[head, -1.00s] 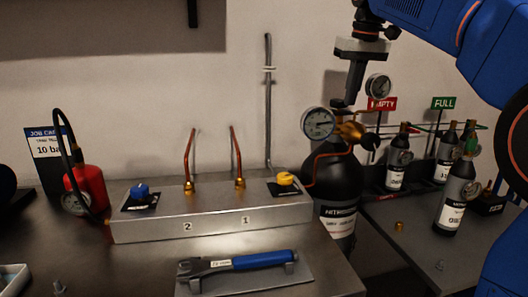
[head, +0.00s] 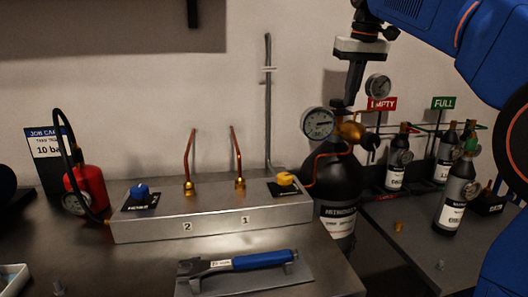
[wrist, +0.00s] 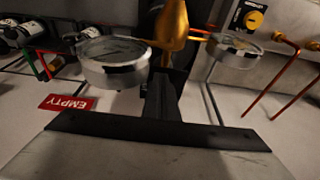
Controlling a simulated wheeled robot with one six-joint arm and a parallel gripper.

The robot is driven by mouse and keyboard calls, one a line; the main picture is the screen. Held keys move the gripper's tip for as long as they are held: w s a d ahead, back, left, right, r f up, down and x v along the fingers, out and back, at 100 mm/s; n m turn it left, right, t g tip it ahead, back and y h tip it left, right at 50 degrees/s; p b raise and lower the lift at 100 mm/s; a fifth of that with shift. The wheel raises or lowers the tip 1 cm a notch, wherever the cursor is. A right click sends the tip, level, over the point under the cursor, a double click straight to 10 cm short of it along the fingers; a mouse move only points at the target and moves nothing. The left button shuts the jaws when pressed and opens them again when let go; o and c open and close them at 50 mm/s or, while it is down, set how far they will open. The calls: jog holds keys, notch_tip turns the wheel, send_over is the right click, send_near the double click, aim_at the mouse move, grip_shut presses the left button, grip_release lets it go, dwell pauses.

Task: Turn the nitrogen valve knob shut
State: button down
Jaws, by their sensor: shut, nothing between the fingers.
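The nitrogen bottle (head: 334,185) is the large black cylinder with a white label, standing right of the metal block. A brass regulator (head: 350,131) with two round gauges sits on its top. A small dark knob (head: 339,104) shows above the regulator, just left of my fingertips. My gripper (head: 350,101) is shut and empty, pointing down beside the knob; whether it touches the knob I cannot tell. In the wrist view my dark fingers (wrist: 168,80) point at the brass body (wrist: 172,28), between the gauges; the knob cannot be made out there.
The large gauge (head: 317,122) and the small gauge (head: 378,86) flank my fingers closely. A metal block (head: 210,221) with blue and yellow knobs and copper tubes stands left. Small bottles stand right near the EMPTY and FULL signs. A blue-handled wrench (head: 240,262) lies in front.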

jog(key=shift+s+a, duration=0.15)
jog(key=shift+a, duration=0.45)
jog(key=shift+s, duration=0.1)
notch_tip(320, 180, up, 6)
jog(key=shift+s, duration=0.3)
dwell(0.6)
